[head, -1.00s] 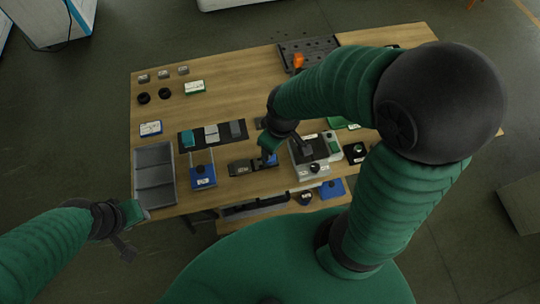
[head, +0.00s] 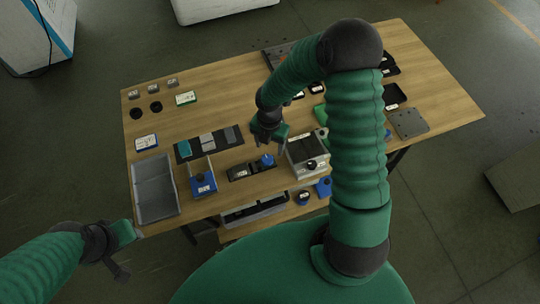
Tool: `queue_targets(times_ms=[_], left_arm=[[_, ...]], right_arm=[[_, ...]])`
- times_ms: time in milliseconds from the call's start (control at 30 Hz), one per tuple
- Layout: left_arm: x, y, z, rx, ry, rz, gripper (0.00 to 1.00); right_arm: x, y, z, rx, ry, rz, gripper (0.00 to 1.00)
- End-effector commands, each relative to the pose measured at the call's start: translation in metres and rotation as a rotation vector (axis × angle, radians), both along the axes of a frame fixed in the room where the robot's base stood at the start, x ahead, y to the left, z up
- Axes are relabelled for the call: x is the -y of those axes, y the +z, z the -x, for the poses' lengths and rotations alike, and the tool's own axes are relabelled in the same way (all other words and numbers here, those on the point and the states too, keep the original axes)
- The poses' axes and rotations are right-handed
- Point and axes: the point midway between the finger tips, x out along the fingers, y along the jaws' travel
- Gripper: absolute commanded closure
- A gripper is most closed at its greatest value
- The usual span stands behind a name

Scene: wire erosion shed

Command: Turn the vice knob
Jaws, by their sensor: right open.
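A small dark vice (head: 240,171) lies near the front edge of the wooden table (head: 225,110). A blue knob (head: 266,160) stands at its right end. My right gripper (head: 270,146) is open and empty. It hangs just above and behind the knob in the picture, apart from it. My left gripper (head: 122,252) is off the table's front left corner, away from the vice; its jaws are too unclear to read.
A grey tray (head: 154,188) and a blue holder (head: 202,182) stand left of the vice. A grey box with a black knob (head: 308,155) stands close on the right. A dark mat (head: 209,143) with blocks lies behind.

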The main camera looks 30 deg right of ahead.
Motion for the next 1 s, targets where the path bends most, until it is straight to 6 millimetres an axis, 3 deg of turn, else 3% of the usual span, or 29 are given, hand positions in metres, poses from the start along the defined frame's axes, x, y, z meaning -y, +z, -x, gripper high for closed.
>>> queue_targets(times_ms=[100,300,667,1000], left_arm=[[0.0,-0.003,0.0,0.0,0.001,0.0,0.64],[-0.001,-0.005,0.0,0.0,0.002,-0.001,0.64],[0.0,-0.005,0.0,0.0,0.001,0.0,0.64],[-0.001,-0.005,0.0,0.0,0.001,0.0,0.64]], right_arm=[[-0.004,-0.032,0.001,-0.003,0.004,0.002,0.39],[0.0,-0.067,0.001,0.0,0.002,-0.002,0.39],[0.001,-0.076,0.0,0.001,0.001,-0.002,0.39],[-0.001,-0.075,0.0,0.002,0.002,-0.001,0.83]])
